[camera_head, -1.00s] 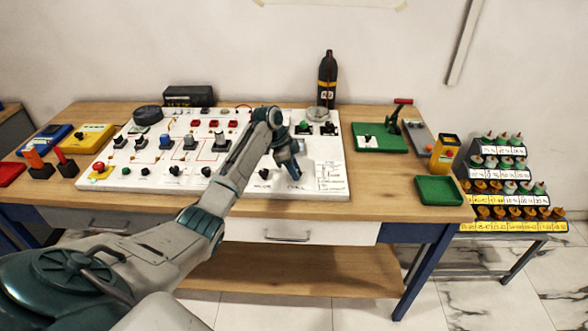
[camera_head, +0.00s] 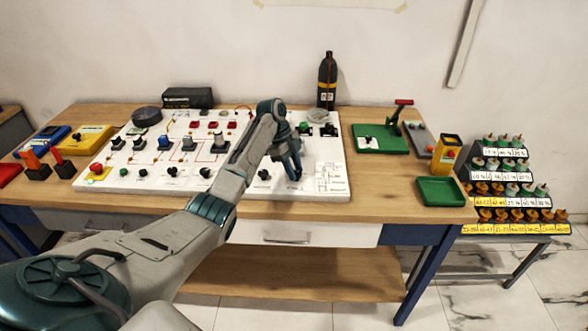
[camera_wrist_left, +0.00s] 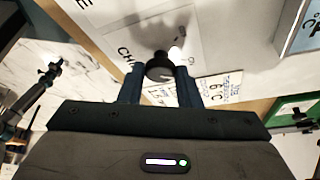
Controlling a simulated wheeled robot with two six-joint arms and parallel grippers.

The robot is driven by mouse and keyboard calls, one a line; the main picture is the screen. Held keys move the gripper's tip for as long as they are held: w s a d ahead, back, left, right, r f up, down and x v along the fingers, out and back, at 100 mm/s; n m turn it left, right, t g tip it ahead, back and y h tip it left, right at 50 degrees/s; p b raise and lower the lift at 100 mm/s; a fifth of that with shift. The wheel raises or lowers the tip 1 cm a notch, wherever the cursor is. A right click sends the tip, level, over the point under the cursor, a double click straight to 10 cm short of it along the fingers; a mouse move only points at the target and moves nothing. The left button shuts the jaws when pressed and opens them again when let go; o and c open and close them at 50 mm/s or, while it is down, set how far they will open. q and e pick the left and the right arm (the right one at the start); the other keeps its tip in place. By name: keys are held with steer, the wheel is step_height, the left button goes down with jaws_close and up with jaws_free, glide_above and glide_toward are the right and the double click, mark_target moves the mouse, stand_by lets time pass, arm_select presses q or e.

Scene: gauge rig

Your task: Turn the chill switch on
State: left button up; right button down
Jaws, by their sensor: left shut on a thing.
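The white gauge board (camera_head: 230,184) lies on the wooden bench with knobs, switches and wiring lines on it. The chill switch (camera_wrist_left: 160,68) is a dark round knob near the board's front edge, beside a label partly readable as "CH". My left gripper (camera_head: 293,172) is over it and pointing down; in the left wrist view my left gripper (camera_wrist_left: 161,88) has the knob between its blue fingers, shut on it. In the head view the fingers hide most of this knob. My right gripper is not in view.
Another black knob (camera_head: 264,175) sits just left of the gripper. A dark bottle (camera_head: 327,82) stands behind the board. A green plate with a lever (camera_head: 380,139), a green tray (camera_head: 440,190) and a yellow box (camera_head: 445,152) are to the right. Bare bench lies along the front.

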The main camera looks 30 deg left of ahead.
arm_select(q)
steer(key=o, duration=1)
steer(key=shift+c, duration=0.2)
steer(key=b+v, duration=0.1)
steer(key=v, duration=0.4)
steer(key=shift+w+b, duration=0.1)
steer(key=shift+b, duration=0.3)
steer(key=p+v, duration=0.2)
steer(key=v, duration=0.4)
steer(key=shift+f, duration=0.1)
